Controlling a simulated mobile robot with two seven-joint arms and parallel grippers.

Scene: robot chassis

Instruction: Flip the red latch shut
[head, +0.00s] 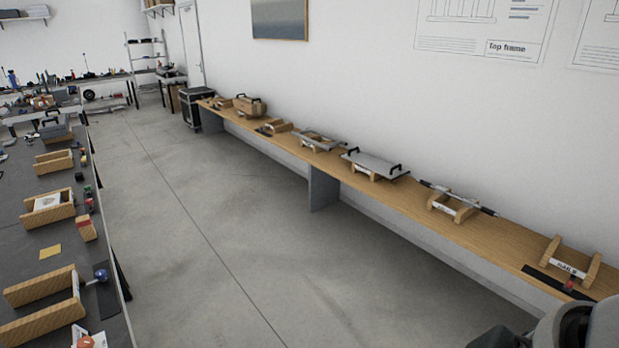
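A small red part (569,285) sits at the front of a wooden cradle (572,262) with a white label, at the near right end of the long wooden bench. It may be the red latch, but it is too small to tell whether it is flipped open or shut. Another small red part (77,333) shows on the dark table at the bottom left; I cannot tell what it is. Neither of my grippers is in view. Only a grey link of my own arm shows at the bottom right corner.
The wooden bench (505,232) runs along the right wall, bearing several cradles and a grey plate (376,165) with black handles. A dark table (35,240) with wooden blocks stands on the left. The concrete floor (215,220) between them is clear.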

